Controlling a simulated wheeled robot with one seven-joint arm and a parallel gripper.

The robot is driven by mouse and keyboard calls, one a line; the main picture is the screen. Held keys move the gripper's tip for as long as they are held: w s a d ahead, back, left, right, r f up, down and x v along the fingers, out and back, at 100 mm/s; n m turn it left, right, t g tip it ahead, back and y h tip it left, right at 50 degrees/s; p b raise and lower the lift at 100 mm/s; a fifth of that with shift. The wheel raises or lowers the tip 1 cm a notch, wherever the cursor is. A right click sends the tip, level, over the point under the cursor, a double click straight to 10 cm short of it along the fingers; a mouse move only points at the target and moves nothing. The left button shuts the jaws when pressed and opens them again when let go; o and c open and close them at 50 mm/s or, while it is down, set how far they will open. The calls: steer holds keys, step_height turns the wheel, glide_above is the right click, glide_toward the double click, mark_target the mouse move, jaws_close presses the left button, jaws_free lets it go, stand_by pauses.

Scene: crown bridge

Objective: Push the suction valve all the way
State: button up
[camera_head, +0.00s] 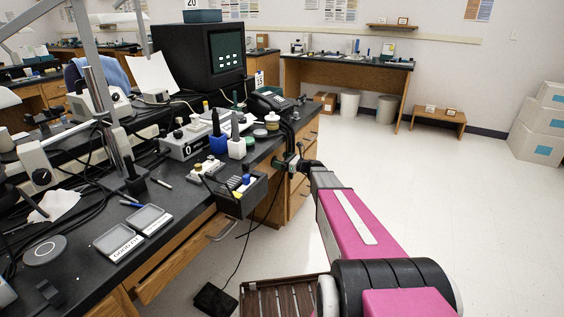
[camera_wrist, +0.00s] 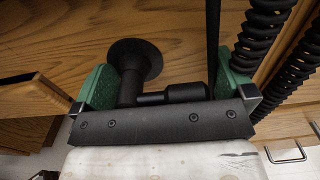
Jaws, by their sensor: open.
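My gripper (camera_wrist: 164,80) is open at the front edge of the bench, its two green-padded fingers set wide apart. Between the fingers in the wrist view is a black fitting (camera_wrist: 186,92), which looks like the suction valve. It has a short horizontal barrel joined to an upright tube with a round flared mouth (camera_wrist: 135,58). The gripper's dark crossbar hides its lower part. I cannot tell whether a finger touches it. In the head view my gripper (camera_head: 288,162) is small beside the bench's right corner, and the valve cannot be made out clearly there.
Black ribbed hoses (camera_wrist: 267,40) hang close to the right finger. A thin black rod (camera_wrist: 213,45) stands behind the fitting. Open floor (camera_head: 440,170) lies to the right.

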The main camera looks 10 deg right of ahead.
mark_target(273, 157)
steer(key=c, duration=0.8)
steer(key=n, duration=0.2)
steer(key=r+n, duration=0.1)
steer(key=shift+s+a+n, duration=0.1)
steer(key=shift+n, duration=0.3)
steer(key=n, duration=0.4)
steer(key=shift+s+a+r+n, duration=0.2)
steer(key=shift+s+r+n, duration=0.1)
steer(key=shift+r, duration=0.1)
steer(key=n, duration=0.4)
steer(key=shift+s+a+r+n, duration=0.25)
steer(key=shift+s+r+n, duration=0.05)
steer(key=shift+s, duration=0.05)
steer(key=shift+s+a+n, duration=0.15)
steer(key=shift+s+n, duration=0.05)
steer(key=shift+n, duration=0.9)
steer(key=shift+s+a+n, duration=0.15)
steer(key=shift+s+n, duration=0.05)
steer(key=shift+n, duration=0.9)
